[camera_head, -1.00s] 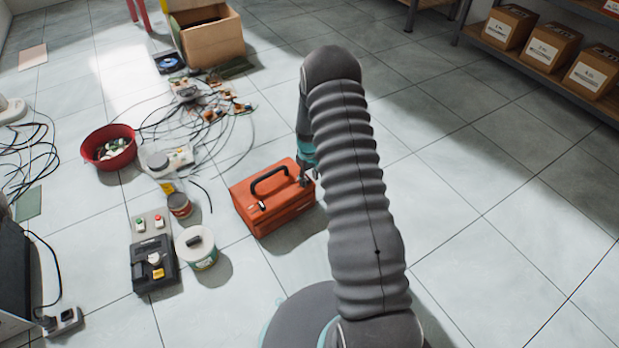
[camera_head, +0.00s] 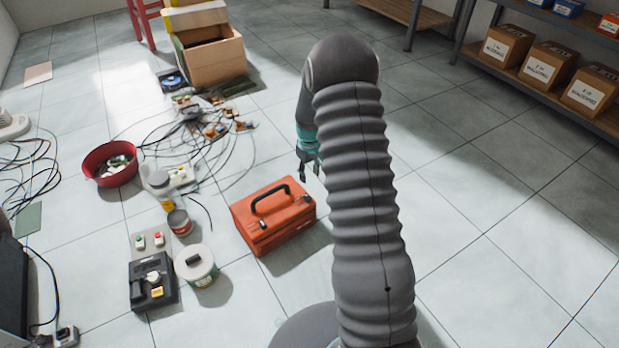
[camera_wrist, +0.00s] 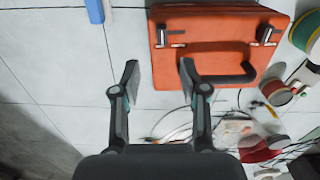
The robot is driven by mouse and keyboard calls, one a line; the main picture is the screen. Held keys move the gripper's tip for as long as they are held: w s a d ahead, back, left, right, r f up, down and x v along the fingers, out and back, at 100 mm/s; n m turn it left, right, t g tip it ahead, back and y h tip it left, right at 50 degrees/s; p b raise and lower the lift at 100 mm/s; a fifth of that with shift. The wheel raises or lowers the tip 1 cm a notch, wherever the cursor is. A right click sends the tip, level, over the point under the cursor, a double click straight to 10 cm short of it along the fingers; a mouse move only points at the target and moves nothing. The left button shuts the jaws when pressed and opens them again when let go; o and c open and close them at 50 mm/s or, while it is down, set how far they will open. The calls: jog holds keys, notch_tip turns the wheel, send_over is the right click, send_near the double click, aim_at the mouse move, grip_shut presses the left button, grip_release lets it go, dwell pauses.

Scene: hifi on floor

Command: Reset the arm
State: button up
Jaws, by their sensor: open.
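My gripper (camera_head: 309,172) hangs from the end of my raised arm, above and just behind the right end of an orange-red toolbox (camera_head: 262,222) in the head view. In the wrist view my gripper (camera_wrist: 158,82) has its two fingers spread with nothing between them. The toolbox (camera_wrist: 215,20) with its black handle and latches shows at the top of the wrist view. The right finger overlaps the toolbox's handle side in that picture; I cannot tell the height gap. The toolbox stands upright on the floor.
Shelves with boxes (camera_head: 545,62) are at right; the right floor is clear.

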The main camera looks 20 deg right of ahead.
dwell(0.5)
jog(key=s+a+r+m+g, duration=0.2)
jog(key=s, duration=0.6)
jog(key=s+a+r+t+p, duration=0.2)
jog(key=s+r, duration=0.6)
jog(key=r, duration=0.4)
jog(key=s+a+r+t+p, duration=0.2)
jog(key=s+a+r+t, duration=0.1)
jog(key=s+r, duration=0.6)
jog(key=s+a+r+t+p, duration=0.2)
jog(key=s+a+r, duration=0.3)
jog(key=s+r, duration=0.4)
notch_tip(320, 180, up, 7)
jog(key=shift+s+r+m+t, duration=0.1)
jog(key=shift+s+m+t, duration=0.1)
jog(key=shift+m+t, duration=0.15)
jog(key=shift+a, duration=0.1)
dwell(0.7)
